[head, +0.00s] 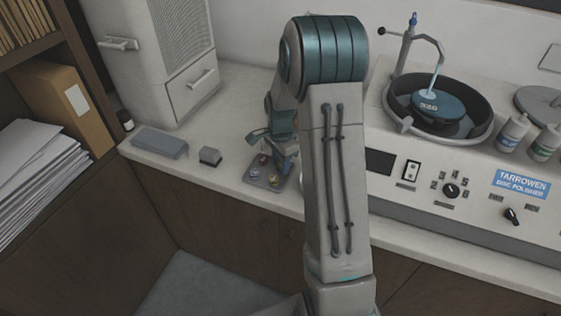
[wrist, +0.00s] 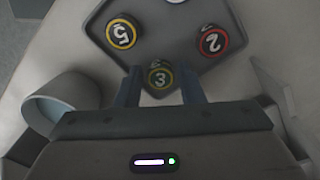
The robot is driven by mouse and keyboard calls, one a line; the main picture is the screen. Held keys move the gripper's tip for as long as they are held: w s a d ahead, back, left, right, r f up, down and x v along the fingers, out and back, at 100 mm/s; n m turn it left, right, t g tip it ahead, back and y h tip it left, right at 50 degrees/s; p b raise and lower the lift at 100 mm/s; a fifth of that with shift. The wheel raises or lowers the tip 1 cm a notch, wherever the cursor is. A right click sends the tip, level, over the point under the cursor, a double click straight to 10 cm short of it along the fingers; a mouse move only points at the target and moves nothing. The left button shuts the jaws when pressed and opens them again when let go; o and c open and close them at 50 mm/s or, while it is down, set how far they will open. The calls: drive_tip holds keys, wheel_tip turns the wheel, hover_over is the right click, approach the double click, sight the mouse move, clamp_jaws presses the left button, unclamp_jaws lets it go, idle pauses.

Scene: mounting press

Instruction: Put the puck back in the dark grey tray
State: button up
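The dark grey tray (head: 265,184) lies on the counter in the head view, and its surface fills the top of the wrist view (wrist: 168,35). In the wrist view it holds a yellow-ringed puck marked 5 (wrist: 122,34) and a red-ringed puck marked 2 (wrist: 212,40); another is cut off at the top edge. Gaps show on both sides, so my gripper looks open. Whether this puck touches the tray is unclear. My arm partly hides the gripper in the head view.
A pale round cup (wrist: 62,103) is beside my gripper in the wrist view. The disc polisher (head: 440,170) with its bowl (head: 397,118) stands right of my arm.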

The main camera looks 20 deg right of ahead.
sight(280, 165)
wheel_tip(280, 165, up, 11)
drive_tip(key=s+a+r+n+t, duration=0.1)
drive_tip(key=s+a+r+n, duration=0.55)
drive_tip(key=s, duration=0.45)
drive_tip(key=s+a+n+t, duration=0.2)
drive_tip(key=s+a+n, duration=0.2)
drive_tip(key=s+n, duration=0.5)
drive_tip(key=s, duration=0.3)
drive_tip(key=shift+s+b, duration=0.4)
drive_tip(key=shift+d+f, duration=0.1)
